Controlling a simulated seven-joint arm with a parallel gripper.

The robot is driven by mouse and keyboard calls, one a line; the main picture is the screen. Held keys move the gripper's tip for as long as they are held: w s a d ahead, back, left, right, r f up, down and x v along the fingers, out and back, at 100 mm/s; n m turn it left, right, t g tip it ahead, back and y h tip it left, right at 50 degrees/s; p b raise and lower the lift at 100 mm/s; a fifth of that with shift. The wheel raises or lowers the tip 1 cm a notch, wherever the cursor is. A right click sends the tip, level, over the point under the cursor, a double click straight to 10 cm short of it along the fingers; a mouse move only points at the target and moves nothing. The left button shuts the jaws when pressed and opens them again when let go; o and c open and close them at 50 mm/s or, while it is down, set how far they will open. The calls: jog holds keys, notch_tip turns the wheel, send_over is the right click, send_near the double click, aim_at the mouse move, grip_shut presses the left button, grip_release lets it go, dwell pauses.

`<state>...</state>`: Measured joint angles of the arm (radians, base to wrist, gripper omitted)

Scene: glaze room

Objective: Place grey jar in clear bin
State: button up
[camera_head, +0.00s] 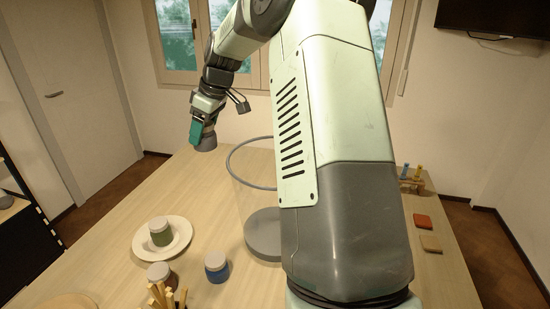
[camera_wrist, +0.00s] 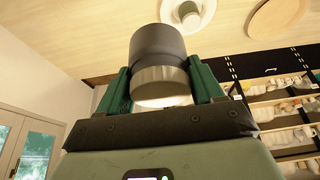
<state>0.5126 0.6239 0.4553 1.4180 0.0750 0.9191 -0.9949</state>
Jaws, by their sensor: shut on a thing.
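The grey jar (camera_head: 208,143) is between the fingers of my gripper (camera_head: 197,130), near the far end of the table. The wrist view shows the jar (camera_wrist: 157,45) with a dark grey body and a paler ribbed band, and the green fingers (camera_wrist: 165,85) closed on either side of it. I cannot tell whether the jar touches the table. The clear bin (camera_head: 234,165) is a see-through cylinder with a grey rim and grey base, to the right of and nearer than the jar. My arm hides its right side. The bin looks empty where it shows.
A white plate (camera_head: 182,243) holds a green jar (camera_head: 160,232). A blue jar (camera_head: 216,266), a brown jar (camera_head: 159,273) and wooden sticks (camera_head: 160,295) stand at the front. Coloured tiles (camera_head: 423,221) lie on the right.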

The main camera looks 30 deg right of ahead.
jog(key=s+d+n, duration=0.2)
jog(key=s+d, duration=0.6)
jog(key=d, duration=0.3)
jog(key=shift+y, duration=0.3)
jog(key=f, duration=2.8)
jog(key=shift+w+a+f, duration=0.1)
jog(key=shift+w+a, duration=0.05)
jog(key=shift+w, duration=0.25)
jog(key=o, duration=1)
jog(key=shift+f, duration=0.15)
jog(key=shift+o, duration=0.2)
jog(key=v, duration=0.8)
jog(key=shift+w, duration=0.15)
jog(key=shift+a, duration=0.1)
